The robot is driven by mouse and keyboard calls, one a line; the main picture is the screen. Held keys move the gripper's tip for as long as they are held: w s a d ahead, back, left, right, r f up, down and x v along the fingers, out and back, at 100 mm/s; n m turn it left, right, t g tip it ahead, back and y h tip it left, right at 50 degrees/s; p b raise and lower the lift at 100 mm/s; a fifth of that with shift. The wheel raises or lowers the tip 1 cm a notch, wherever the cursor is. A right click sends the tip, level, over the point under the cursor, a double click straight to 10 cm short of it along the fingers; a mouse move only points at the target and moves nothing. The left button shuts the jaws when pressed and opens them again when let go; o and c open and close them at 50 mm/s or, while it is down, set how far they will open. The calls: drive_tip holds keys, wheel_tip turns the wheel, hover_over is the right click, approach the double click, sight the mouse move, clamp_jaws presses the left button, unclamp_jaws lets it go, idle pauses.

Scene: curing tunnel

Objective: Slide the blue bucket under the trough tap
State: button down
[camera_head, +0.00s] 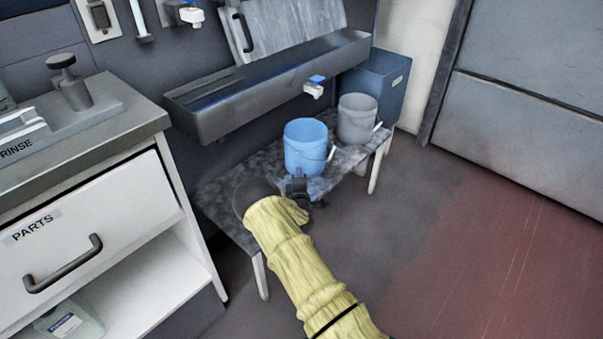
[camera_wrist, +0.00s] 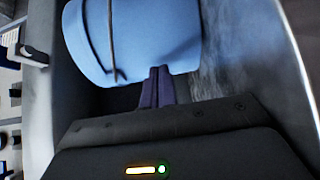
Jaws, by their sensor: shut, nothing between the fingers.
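The blue bucket (camera_head: 305,150) stands upright on a low bench (camera_head: 212,192) below a long grey trough (camera_head: 270,88). The trough tap (camera_head: 314,86), white with a blue top, sticks out of the trough's front, above and slightly right of the bucket. My gripper (camera_head: 297,178) is at the bucket's near side, low down, its fingers shut and empty. In the wrist view the fingers (camera_wrist: 157,85) are together, their tips at or very near the wall of the bucket (camera_wrist: 140,35). I cannot tell whether they touch it.
A grey bucket (camera_head: 357,118) stands on the bench just right of the blue one. A blue-grey bin (camera_head: 378,80) is behind the bench's right end. A cabinet with a PARTS drawer (camera_head: 75,245) is at left. Open floor (camera_head: 440,215) lies to the right.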

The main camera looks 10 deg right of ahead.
drive_tip(key=shift+s+a+r, duration=0.1)
drive_tip(key=shift+s+a, duration=0.45)
drive_tip(key=shift+a, duration=0.35)
drive_tip(key=p+v, duration=0.3)
drive_tip(key=v, duration=0.7)
drive_tip(key=shift+d, duration=0.15)
drive_tip(key=shift+w+d+r+m+g+h, duration=0.1)
drive_tip(key=shift+d+r+m+g+h, duration=0.25)
drive_tip(key=shift+m, duration=0.25)
drive_tip(key=s+a+r+m+g+y, duration=0.1)
drive_tip(key=s+r+m+g, duration=0.6)
drive_tip(key=s, duration=0.8)
drive_tip(key=s+a+r+m+g+y+p, duration=0.1)
drive_tip(key=s+r+m+g+y, duration=0.2)
drive_tip(key=s+r+m+g, duration=0.4)
drive_tip(key=s+r, duration=0.7)
drive_tip(key=s, duration=0.1)
drive_tip(key=shift+s+r+y, duration=0.2)
drive_tip(key=shift+s+y, duration=0.1)
drive_tip(key=shift+y, duration=0.05)
